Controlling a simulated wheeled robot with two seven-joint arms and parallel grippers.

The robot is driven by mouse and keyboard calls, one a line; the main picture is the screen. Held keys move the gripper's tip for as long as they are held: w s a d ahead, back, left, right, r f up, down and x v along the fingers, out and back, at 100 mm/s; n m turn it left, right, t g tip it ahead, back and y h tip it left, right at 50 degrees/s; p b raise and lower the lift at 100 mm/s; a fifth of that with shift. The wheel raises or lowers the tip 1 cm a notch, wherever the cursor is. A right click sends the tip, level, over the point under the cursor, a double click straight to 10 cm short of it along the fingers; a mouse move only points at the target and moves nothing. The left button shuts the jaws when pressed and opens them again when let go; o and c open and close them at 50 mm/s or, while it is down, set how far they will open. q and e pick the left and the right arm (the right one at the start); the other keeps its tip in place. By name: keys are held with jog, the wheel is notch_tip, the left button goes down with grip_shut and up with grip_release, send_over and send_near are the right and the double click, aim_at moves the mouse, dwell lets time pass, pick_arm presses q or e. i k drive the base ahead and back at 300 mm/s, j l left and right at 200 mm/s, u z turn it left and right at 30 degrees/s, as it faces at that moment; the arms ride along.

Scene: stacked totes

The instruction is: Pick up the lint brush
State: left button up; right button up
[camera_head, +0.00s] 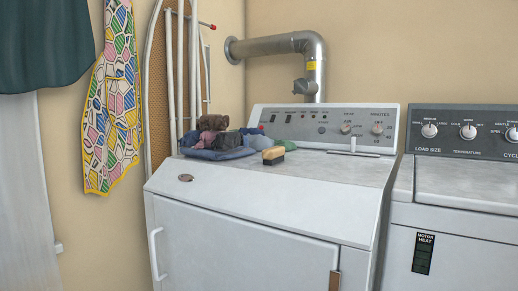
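A small brush-like item with a tan, wood-coloured block (273,156) lies on top of the white dryer (330,172). It looks like the lint brush, though it is small in view. Neither of my grippers is in view.
A white T-shaped piece (353,146) stands on the dryer top before the control panel (320,123). A washer (460,190) stands to the right. A patterned cloth (113,105) and an ironing board (152,90) are at left. The dryer top's front right is clear.

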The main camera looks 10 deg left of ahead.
aim_at(271, 156)
jog(key=u, duration=0.4)
jog(key=l+u, duration=0.1)
jog(key=u, duration=0.75)
jog(key=l+u, duration=0.15)
jog(key=u, duration=0.7)
jog(key=k+l+u, duration=0.1)
jog(key=k+l, duration=0.15)
jog(key=l, duration=0.25)
jog(key=k+l+u, duration=0.1)
jog(key=k+l, duration=0.2)
jog(key=l, duration=0.15)
jog(key=k+l+u, duration=0.15)
jog(key=k+l, duration=0.15)
jog(key=l, duration=0.15)
